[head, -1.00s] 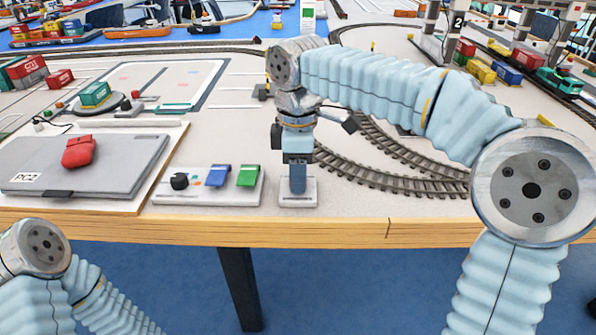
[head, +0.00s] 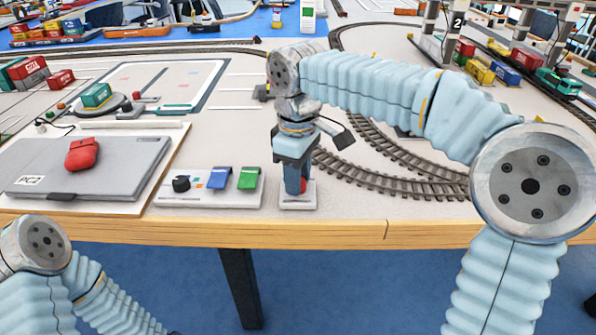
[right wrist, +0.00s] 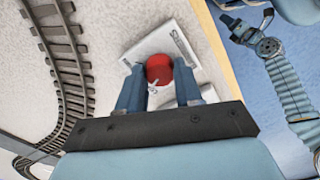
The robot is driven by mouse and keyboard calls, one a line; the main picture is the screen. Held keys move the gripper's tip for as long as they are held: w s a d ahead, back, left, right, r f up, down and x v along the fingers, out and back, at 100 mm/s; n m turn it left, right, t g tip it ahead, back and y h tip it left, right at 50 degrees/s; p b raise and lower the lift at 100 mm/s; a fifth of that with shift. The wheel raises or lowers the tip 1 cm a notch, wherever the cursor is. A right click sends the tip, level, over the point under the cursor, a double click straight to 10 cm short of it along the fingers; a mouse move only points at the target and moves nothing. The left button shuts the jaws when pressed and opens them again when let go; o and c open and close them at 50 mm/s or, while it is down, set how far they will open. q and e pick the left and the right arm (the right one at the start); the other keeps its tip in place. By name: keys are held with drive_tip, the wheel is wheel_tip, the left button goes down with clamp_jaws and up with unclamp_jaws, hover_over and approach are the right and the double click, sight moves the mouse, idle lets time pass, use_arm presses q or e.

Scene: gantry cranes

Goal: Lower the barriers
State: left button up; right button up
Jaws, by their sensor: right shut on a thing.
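A small white control box (head: 297,204) with a red knob (head: 303,187) stands at the front edge of the table. My right gripper (head: 296,188) points down over it and is shut on the red knob. In the right wrist view, the knob (right wrist: 159,68) sits between the two blue fingers, with the white box (right wrist: 183,38) around it. A small pale mark shows on the knob. The fingers partly hide the knob in the head view. I cannot make out any barrier with certainty. My left arm shows at the lower left, but its gripper is out of view.
Left of the box is a panel (head: 211,187) with a black knob and blue and green switches. A grey laptop (head: 90,168) with a red object on it lies further left. Curved rails (head: 400,182) run behind and to the right. My right forearm spans the table.

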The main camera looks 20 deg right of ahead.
drive_tip(key=m, duration=0.6)
drive_tip(key=shift+m, duration=0.3)
drive_tip(key=m, duration=0.6)
drive_tip(key=shift+m, duration=0.3)
drive_tip(key=o, duration=1)
drive_tip(key=shift+o, duration=0.2)
wheel_tip(320, 180, up, 14)
drive_tip(key=shift+f, duration=0.1)
